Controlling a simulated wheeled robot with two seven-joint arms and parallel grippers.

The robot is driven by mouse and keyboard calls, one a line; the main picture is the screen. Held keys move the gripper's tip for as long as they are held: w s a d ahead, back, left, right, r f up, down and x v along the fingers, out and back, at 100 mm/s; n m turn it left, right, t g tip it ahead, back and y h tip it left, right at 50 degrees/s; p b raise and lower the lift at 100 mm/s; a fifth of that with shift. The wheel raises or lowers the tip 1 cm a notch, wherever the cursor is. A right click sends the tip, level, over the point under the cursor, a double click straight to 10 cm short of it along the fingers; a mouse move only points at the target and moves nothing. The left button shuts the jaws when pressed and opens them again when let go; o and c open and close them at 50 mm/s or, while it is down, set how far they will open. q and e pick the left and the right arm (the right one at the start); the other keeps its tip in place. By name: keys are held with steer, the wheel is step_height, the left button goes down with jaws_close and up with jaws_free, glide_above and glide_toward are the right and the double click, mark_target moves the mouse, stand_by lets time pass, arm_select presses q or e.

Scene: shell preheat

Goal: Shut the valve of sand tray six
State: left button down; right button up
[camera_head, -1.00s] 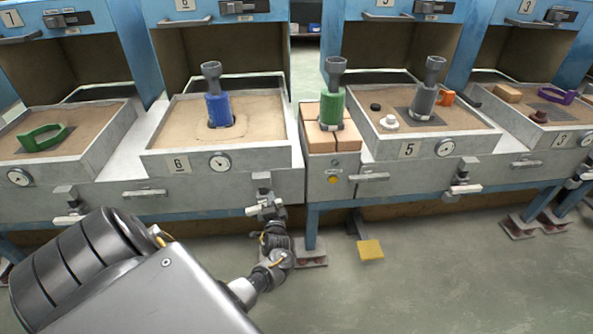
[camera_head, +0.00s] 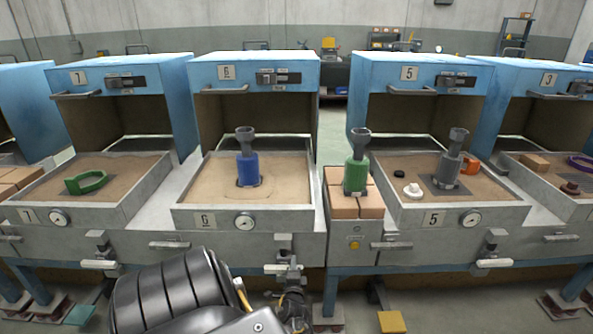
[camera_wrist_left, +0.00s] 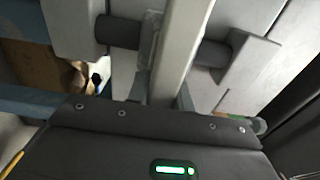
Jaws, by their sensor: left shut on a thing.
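Sand tray six (camera_head: 190,218) carries a plate marked 6 and a round gauge (camera_head: 245,222). A blue burner-like tool (camera_head: 247,170) stands upright in its sand. Its valve (camera_head: 284,242) is on the front panel below the tray, with a pale lever (camera_head: 270,269) lying about level. My left gripper (camera_head: 290,271) is at this lever and shut on it, and partly hides it. In the left wrist view a light grey bar (camera_wrist_left: 182,45) runs between the dark pads of the jaws. My right gripper is not in view.
Tray seven's valve (camera_head: 98,242) and tray five's valve (camera_head: 494,240) have similar pale levers. A drawer-like handle (camera_head: 170,245) sticks out left of valve six. Bricks (camera_head: 357,207) and a green tool (camera_head: 356,175) stand between trays six and five. A yellow pedal (camera_head: 391,321) is near the floor.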

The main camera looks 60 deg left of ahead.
arm_select(q)
steer(key=shift+s+d+f, duration=0.1)
steer(key=shift+s+f, duration=0.1)
steer(key=shift+f, duration=0.1)
steer(key=c, duration=1.4)
jaws_free()
steer(key=shift+r, duration=0.1)
steer(key=shift+o, duration=0.8)
steer(key=shift+w+r, duration=0.1)
steer(key=shift+d, duration=0.2)
steer(key=p+v, duration=0.2)
steer(key=v, duration=0.8)
steer(key=shift+s, duration=0.25)
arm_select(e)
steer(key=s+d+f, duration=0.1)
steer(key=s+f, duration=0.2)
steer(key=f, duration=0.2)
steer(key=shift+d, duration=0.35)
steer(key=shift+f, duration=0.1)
